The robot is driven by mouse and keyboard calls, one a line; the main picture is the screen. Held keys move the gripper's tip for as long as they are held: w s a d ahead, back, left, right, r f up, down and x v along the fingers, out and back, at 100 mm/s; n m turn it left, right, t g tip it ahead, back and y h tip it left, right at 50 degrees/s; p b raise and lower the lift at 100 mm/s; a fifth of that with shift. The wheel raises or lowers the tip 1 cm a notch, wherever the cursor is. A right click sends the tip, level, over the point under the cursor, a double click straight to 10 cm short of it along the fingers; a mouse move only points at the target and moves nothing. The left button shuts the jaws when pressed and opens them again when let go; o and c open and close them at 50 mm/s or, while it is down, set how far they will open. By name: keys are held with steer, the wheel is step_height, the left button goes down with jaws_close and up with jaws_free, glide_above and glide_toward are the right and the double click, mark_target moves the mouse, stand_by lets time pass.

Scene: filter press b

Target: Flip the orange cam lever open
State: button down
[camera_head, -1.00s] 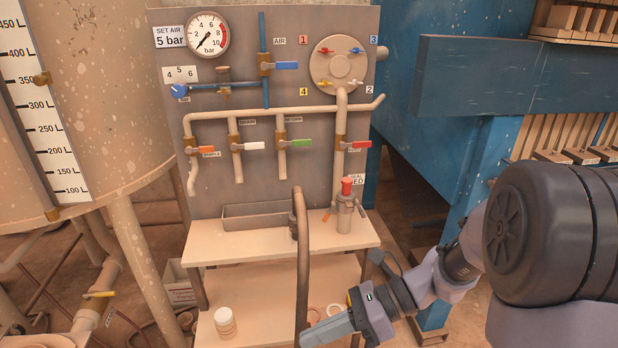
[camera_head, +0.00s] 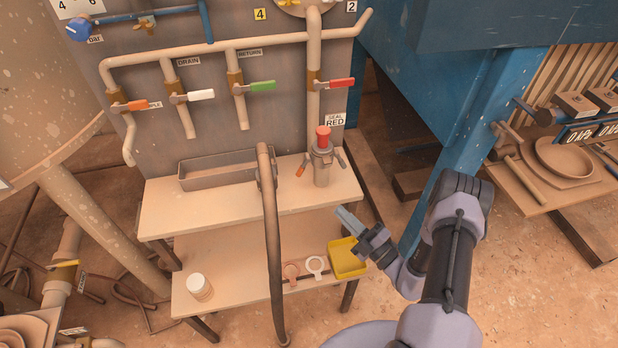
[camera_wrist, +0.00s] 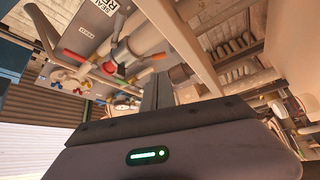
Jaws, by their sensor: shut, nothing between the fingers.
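The coupling (camera_head: 322,165) stands upright on the upper shelf, with a red plug on top and a lever on each side. The orange cam lever (camera_head: 302,164) slants down and out on its left side; the right-hand lever (camera_head: 341,160) is darker and its exact colour is hard to tell. My gripper (camera_head: 341,211) is shut and empty. It is in front of and to the right of the coupling, near the shelf's front right corner, and touches no lever. In the wrist view the closed fingers (camera_wrist: 156,90) show at the centre.
A dark hose (camera_head: 271,230) arches up in front of the shelf, left of my gripper. A grey tray (camera_head: 222,178) stands on the upper shelf (camera_head: 190,215). A yellow bin (camera_head: 347,257) and white jar (camera_head: 199,286) are on the lower shelf. A blue post (camera_head: 455,140) rises at right.

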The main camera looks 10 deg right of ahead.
steer(key=b, duration=0.3)
glide_toward(302, 167)
steer(key=w+a, duration=0.1)
steer(key=w, duration=0.1)
steer(key=w+a, duration=0.1)
steer(key=w+a+f, duration=0.1)
steer(key=w, duration=0.1)
steer(key=shift+w+a, duration=0.25)
steer(key=shift+w, duration=0.05)
steer(key=shift+r, duration=0.1)
